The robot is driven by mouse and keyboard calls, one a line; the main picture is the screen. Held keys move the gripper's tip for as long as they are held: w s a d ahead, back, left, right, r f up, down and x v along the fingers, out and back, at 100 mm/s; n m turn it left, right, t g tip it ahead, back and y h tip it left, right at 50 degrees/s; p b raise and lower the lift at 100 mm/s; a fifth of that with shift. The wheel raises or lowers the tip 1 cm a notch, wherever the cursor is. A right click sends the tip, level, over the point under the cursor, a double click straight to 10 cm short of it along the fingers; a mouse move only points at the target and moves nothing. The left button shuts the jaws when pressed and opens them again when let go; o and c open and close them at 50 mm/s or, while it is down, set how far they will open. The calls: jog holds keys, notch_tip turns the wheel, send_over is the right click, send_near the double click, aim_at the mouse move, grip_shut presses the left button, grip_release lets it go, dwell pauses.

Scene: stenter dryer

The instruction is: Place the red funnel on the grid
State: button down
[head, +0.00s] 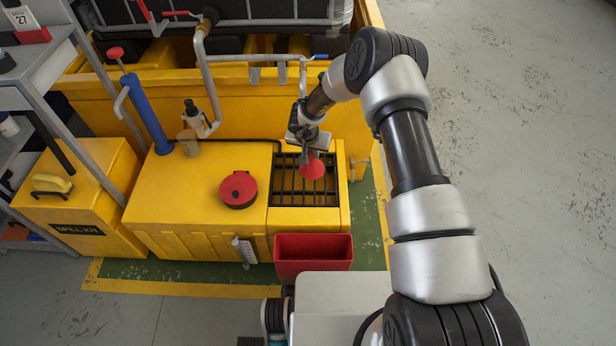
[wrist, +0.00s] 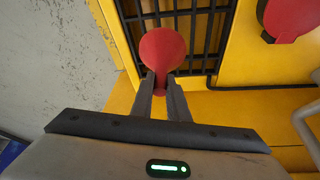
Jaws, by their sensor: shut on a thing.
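The red funnel (head: 313,168) is in my gripper (head: 305,155), over the black grid (head: 290,192) set in the top of the yellow container. In the wrist view my gripper (wrist: 160,85) is shut on the narrow lower part of the red funnel (wrist: 162,48). The funnel's wide part points away from the jaws, and the dark bars of the grid (wrist: 205,22) lie behind it. I cannot tell how far the funnel is above the bars, or whether it touches them.
A round red lid (head: 238,189) lies left of the grid on the yellow container (head: 175,205). A red bin (head: 313,254) hangs in front. Grey pipes (head: 210,80) and a blue hand pump (head: 147,115) rise behind and left. A yellow spill kit (head: 85,200) stands far left.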

aim_at(312, 169)
notch_tip(312, 169, down, 8)
jog(key=shift+f+b, duration=0.2)
jog(key=shift+b, duration=1)
jog(key=shift+f, duration=0.2)
jog(key=c, duration=1.7)
grip_release()
